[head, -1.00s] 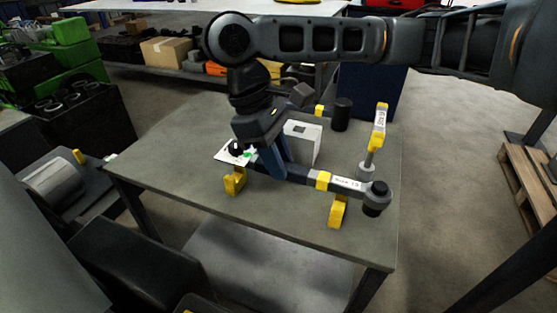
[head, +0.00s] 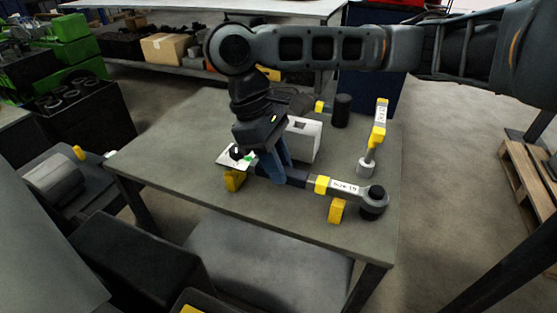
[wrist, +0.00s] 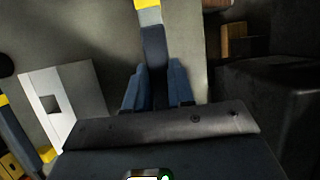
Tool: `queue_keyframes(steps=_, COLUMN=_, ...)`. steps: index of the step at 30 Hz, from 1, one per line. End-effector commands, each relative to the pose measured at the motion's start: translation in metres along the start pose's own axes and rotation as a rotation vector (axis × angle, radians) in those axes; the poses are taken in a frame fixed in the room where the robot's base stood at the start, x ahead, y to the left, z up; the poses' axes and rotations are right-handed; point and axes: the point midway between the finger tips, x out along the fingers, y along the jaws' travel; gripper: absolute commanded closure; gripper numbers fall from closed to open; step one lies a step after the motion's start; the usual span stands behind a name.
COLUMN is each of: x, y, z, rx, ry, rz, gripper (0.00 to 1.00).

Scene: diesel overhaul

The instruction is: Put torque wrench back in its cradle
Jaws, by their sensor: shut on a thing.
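The torque wrench (head: 343,187) has a dark blue handle, a yellow band, a white label and a round dark head (head: 373,200). My gripper (head: 275,175) is shut on its handle from above. The wrist view shows the handle (wrist: 156,50) between my two blue fingers (wrist: 158,90). The wrench lies roughly level over two yellow cradle blocks, one at the left (head: 234,181) and one at the right (head: 336,210). The head extends past the right block. I cannot tell whether the wrench touches the blocks. My gripper partly hides the handle end.
A white box with a square hole (head: 306,145) stands close behind my gripper. A white card (head: 232,161) lies at the left. The grey table's (head: 160,150) left part is clear.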

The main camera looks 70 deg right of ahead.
Motion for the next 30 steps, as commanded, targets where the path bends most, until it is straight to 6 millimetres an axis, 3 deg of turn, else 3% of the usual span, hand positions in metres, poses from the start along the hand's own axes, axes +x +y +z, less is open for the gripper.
queue_keyframes(steps=14, x=0.002, y=0.000, z=-0.001, rx=0.000, ry=-0.001, rz=0.001, gripper=1.00)
queue_keyframes(steps=30, x=0.018, y=0.001, z=-0.007, rx=0.000, ry=-0.001, rz=0.000, gripper=1.00)
